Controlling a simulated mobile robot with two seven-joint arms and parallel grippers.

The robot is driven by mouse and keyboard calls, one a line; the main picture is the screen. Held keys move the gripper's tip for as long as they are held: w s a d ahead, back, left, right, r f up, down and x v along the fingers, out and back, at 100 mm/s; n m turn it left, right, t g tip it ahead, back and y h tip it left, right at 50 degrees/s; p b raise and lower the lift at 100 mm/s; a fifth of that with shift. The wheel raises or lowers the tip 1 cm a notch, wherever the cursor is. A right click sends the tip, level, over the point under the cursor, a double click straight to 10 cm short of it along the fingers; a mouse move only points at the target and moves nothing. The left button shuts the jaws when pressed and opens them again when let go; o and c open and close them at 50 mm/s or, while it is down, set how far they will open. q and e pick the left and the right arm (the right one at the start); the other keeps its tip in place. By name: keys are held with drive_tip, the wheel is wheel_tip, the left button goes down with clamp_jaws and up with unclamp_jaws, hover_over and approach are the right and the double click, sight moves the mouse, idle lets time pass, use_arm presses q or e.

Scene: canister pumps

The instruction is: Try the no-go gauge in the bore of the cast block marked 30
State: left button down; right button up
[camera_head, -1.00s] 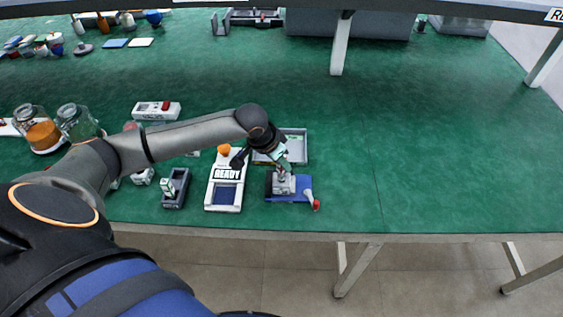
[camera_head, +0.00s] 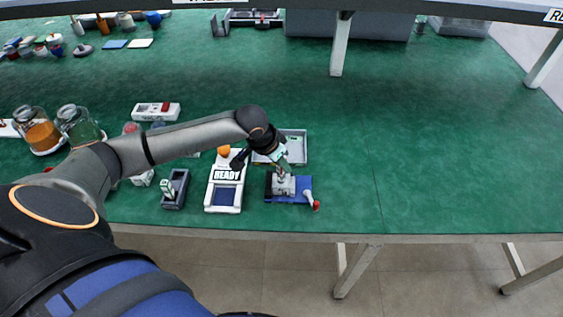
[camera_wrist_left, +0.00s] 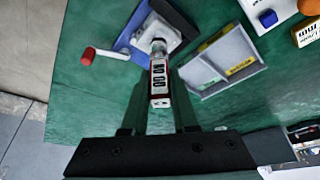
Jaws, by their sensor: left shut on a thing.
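My left gripper (camera_head: 281,165) is shut on the no-go gauge; its jaws show in the left wrist view (camera_wrist_left: 159,104). The gauge (camera_wrist_left: 159,80) has a white handle lettered NO GO and red edging. Its far end meets the top of the grey cast block (camera_wrist_left: 167,36) at the bore. How far it is in, if at all, I cannot tell. The block (camera_head: 277,188) sits in a blue fixture (camera_head: 304,185) with a red-knobbed lever (camera_head: 316,205). A 30 on the block is not readable. My right gripper is not in view.
A grey two-part tray (camera_head: 301,149) lies just behind the fixture. A white device reading READY (camera_head: 226,182) and a dark holder with a gauge-like piece (camera_head: 175,188) stand to the left. The green table is clear to the right.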

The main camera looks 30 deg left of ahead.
use_arm(q)
drive_tip(key=shift+f, duration=0.4)
drive_tip(key=shift+r, duration=0.2)
idle(0.6)
drive_tip(key=shift+r, duration=0.25)
drive_tip(key=shift+a, duration=0.1)
idle(0.5)
drive_tip(key=shift+f, duration=0.45)
idle(0.7)
drive_tip(key=shift+r, duration=0.2)
idle(0.4)
drive_tip(key=shift+r, duration=0.25)
drive_tip(key=shift+r, duration=2.5)
